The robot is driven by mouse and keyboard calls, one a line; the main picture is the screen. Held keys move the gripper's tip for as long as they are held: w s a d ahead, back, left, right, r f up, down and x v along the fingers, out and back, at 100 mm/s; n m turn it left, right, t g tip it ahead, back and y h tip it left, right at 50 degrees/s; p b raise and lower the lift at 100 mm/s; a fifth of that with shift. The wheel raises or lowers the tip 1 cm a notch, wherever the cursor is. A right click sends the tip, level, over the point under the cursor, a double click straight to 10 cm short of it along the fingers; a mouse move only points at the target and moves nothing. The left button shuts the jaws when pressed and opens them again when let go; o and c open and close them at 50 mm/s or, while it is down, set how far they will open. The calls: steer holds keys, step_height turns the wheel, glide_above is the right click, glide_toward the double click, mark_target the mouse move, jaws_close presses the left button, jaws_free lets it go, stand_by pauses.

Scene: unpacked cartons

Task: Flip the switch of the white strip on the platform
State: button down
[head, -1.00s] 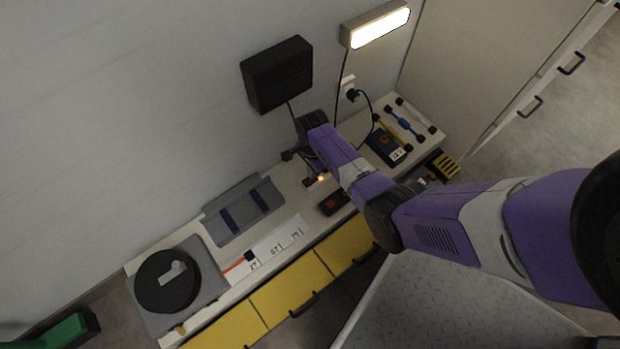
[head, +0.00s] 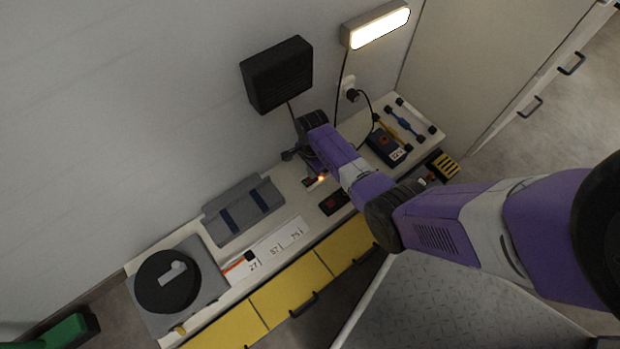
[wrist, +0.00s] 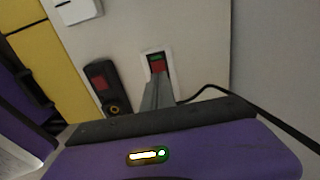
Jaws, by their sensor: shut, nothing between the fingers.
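The white strip (wrist: 168,62) lies on the pale platform in the wrist view. My gripper (wrist: 155,84) is shut and empty. Its grey fingers reach over the strip, with the tips at the red part's near edge in the wrist view. I cannot tell whether they touch it.
A black box with a red switch (wrist: 100,78) stands left of the strip in the wrist view. A lit lamp (head: 380,25) and a black wall box (head: 277,74) are above the platform. A grey holder (head: 243,209) and a black turntable (head: 167,281) are at left.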

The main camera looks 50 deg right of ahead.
steer(key=shift+f+b, duration=0.7)
steer(key=shift+f, duration=0.15)
stand_by(0.9)
step_height(320, 180, up, 7)
steer(key=p, duration=0.7)
stand_by(0.3)
stand_by(0.5)
